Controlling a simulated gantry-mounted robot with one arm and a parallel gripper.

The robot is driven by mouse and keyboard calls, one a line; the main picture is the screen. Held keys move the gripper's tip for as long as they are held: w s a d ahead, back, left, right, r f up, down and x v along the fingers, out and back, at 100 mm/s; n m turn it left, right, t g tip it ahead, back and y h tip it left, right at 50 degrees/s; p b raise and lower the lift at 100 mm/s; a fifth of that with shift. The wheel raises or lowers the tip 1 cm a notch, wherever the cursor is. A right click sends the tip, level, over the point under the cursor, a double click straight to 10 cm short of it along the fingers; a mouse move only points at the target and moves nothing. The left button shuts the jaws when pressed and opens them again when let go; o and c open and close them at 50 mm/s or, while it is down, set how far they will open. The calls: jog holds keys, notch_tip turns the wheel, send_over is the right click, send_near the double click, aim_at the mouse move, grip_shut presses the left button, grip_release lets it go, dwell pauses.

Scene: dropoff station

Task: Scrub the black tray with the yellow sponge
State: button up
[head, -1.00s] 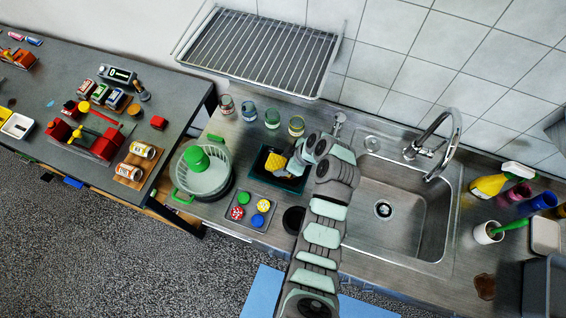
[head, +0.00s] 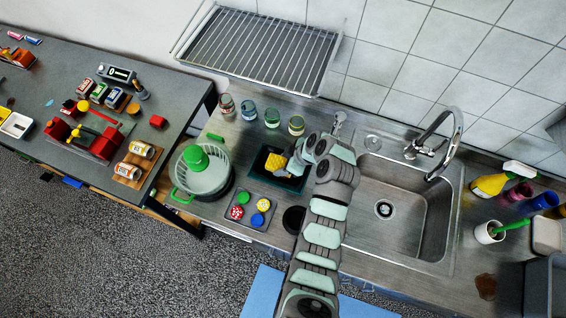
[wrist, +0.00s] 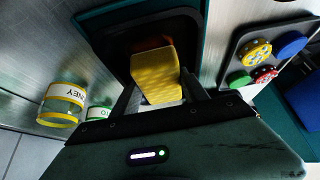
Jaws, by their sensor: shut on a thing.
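The yellow sponge (head: 274,163) is between the fingers of my gripper (head: 289,166), which is shut on it. In the wrist view the sponge (wrist: 155,75) shows its textured yellow face between the two dark fingers of my gripper (wrist: 162,98). The black tray (head: 292,184) lies on the counter left of the sink, under the sponge. Its dark inside and teal rim (wrist: 208,40) show in the wrist view. The sponge is over the tray's inside; I cannot tell whether it touches the bottom. My gripper and arm hide the tray's right part.
Several jars (head: 272,118) stand behind the tray. A small tray of coloured lids (head: 268,216) lies in front of it. A green-and-white strainer (head: 205,172) stands to the left. The empty sink (head: 400,205) is to the right, with a faucet (head: 428,148).

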jog(key=shift+f, duration=0.3)
jog(key=shift+d+b, duration=0.1)
jog(key=shift+b, duration=0.2)
